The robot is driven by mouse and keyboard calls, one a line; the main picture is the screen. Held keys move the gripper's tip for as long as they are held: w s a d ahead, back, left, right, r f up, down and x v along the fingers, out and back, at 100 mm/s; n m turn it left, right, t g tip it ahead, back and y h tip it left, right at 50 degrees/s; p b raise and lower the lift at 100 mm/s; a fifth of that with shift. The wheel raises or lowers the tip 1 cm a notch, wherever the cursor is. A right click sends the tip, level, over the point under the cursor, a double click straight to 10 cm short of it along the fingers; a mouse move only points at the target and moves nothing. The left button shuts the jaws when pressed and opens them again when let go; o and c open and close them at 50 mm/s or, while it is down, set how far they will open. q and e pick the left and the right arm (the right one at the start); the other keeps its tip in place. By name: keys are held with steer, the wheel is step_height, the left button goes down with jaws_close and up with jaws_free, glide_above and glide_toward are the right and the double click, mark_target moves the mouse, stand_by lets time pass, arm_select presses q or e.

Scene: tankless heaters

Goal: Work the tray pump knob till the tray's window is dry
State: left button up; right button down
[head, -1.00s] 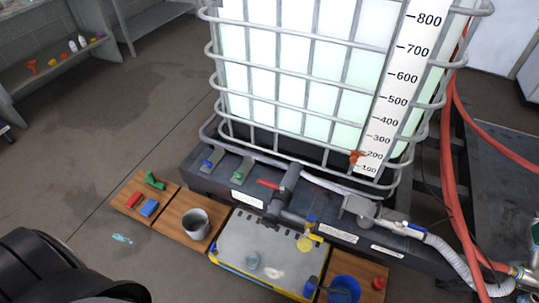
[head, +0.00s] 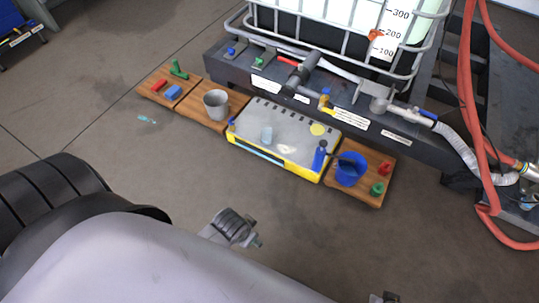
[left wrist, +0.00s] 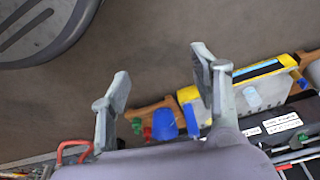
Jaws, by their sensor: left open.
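The yellow tray (head: 238,153) with a grey top stands on the floor before the tank. A narrow window (head: 258,152) with pale blue shows along its front; its level is too small to read. A blue upright part with a knob (head: 320,157), seemingly the tray pump, stands at its right front corner. My left gripper (left wrist: 161,66) is open and empty, its two fingers wide apart. The tray also shows in the left wrist view (left wrist: 225,93), to the right of and beyond the fingers. In the head view my left arm is nearer than the tray, not touching it. My right gripper is not seen.
A blue bucket (head: 351,169) and red and green pieces stand on a wooden board (head: 370,196) right of the tray. A grey bucket (head: 215,103) stands left of it. The caged tank (head: 345,35) and pipes are behind. The floor in front is clear.

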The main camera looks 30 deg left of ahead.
arm_select(q)
steer(key=shift+r, duration=0.1)
steer(key=shift+w, duration=0.1)
steer(key=shift+c, duration=0.2)
jaws_close()
stand_by(0.7)
stand_by(1.2)
